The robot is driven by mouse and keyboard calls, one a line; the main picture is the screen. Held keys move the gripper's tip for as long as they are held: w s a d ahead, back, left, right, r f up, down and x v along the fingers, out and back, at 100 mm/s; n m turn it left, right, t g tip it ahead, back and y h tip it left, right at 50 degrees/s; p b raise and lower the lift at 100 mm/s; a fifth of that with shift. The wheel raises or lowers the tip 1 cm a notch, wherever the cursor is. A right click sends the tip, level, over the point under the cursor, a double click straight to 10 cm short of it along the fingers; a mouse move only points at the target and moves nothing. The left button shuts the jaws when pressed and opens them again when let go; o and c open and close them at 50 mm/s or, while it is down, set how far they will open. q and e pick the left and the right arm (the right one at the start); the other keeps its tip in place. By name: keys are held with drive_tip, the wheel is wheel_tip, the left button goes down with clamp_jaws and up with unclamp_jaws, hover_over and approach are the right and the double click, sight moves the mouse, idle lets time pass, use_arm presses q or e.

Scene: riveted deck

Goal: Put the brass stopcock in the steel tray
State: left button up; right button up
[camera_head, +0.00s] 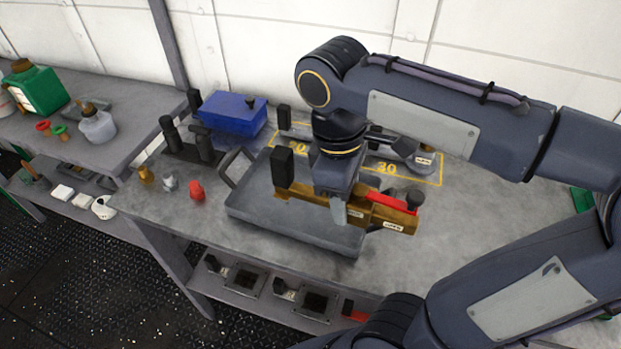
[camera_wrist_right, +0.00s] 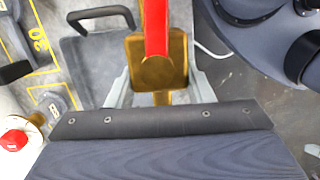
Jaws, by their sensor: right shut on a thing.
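The brass stopcock (camera_head: 378,213) has a red lever and a white tag. My right gripper (camera_head: 345,212) is shut on its middle. It lies across the right part of the grey steel tray (camera_head: 262,207), its right end reaching to or past the tray's edge. It appears held over the tray; whether it touches the tray floor I cannot tell. In the right wrist view the stopcock's brass body (camera_wrist_right: 158,75) and red lever sit between the grey fingers (camera_wrist_right: 160,92), with the tray (camera_wrist_right: 88,60) and its black handle behind. My left gripper is not in view.
A blue box (camera_head: 232,113) and black upright posts stand behind the tray. Small brass, silver and red pieces (camera_head: 196,190) stand left of it. A tagged grey item (camera_head: 418,160) lies in a yellow-marked zone behind. The bench right of the tray (camera_head: 475,205) is clear.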

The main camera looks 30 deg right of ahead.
drive_tip(key=w+f, duration=0.3)
drive_tip(key=w, duration=0.1)
drive_tip(key=w+f, duration=0.3)
drive_tip(key=w, duration=0.1)
drive_tip(key=w+f, duration=0.3)
drive_tip(key=w, duration=0.2)
drive_tip(key=shift+w+d, duration=0.1)
drive_tip(key=shift+d, duration=0.25)
drive_tip(key=shift+w+f, duration=0.2)
drive_tip(key=shift+f, duration=0.05)
drive_tip(key=shift+w+f, duration=0.15)
drive_tip(key=shift+f, duration=1.5)
drive_tip(key=shift+b, duration=0.3)
drive_tip(key=shift+f, duration=0.2)
drive_tip(key=o, duration=1.4)
drive_tip(key=shift+c, duration=0.2)
